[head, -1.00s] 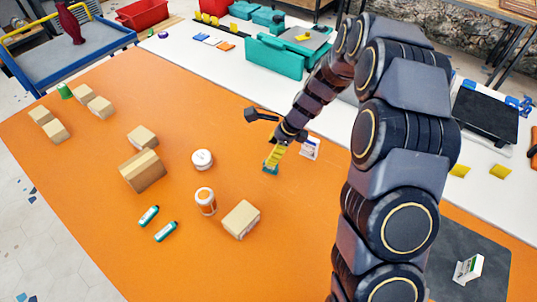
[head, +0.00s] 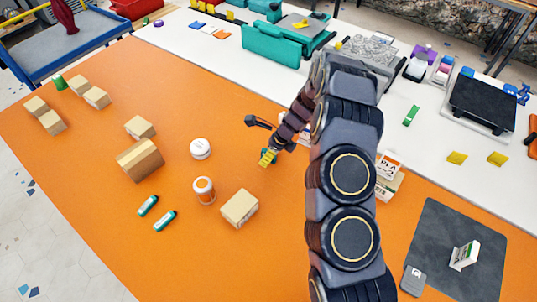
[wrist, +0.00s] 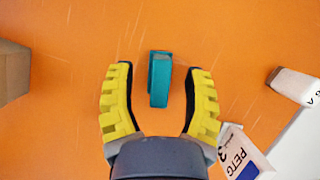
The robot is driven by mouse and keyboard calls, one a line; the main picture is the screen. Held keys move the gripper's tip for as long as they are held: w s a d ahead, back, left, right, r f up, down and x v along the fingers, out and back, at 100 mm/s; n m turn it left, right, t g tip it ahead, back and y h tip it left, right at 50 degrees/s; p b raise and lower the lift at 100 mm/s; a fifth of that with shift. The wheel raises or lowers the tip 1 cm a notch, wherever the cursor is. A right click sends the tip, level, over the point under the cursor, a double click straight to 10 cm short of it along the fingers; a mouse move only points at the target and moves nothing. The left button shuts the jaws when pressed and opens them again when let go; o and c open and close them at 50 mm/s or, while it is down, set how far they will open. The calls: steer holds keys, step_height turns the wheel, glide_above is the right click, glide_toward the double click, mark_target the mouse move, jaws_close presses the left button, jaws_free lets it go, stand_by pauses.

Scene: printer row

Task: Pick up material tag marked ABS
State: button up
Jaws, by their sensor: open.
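My gripper (head: 268,158) is open, low over the orange table. In the wrist view its yellow fingers (wrist: 160,72) stand on either side of a small teal block (wrist: 160,80), with gaps on both sides. A white tag reading PETG (wrist: 230,150) lies by the right finger. Another white tag or box (wrist: 295,86) at the right edge has lettering cut off by the frame. In the head view a tag reading PLA (head: 388,165) shows right of my arm. A white tag (head: 464,255) stands on the dark mat, its print too small to read. I cannot make out ABS anywhere.
The orange table (head: 110,240) holds several cardboard boxes (head: 140,160), a white round container (head: 201,148), an orange-and-white jar (head: 204,190) and two teal tubes (head: 164,220). A dark mat (head: 440,225) lies at right. The white bench behind carries printers and a teal case (head: 270,45).

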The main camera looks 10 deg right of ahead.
jaws_close()
stand_by(0.3)
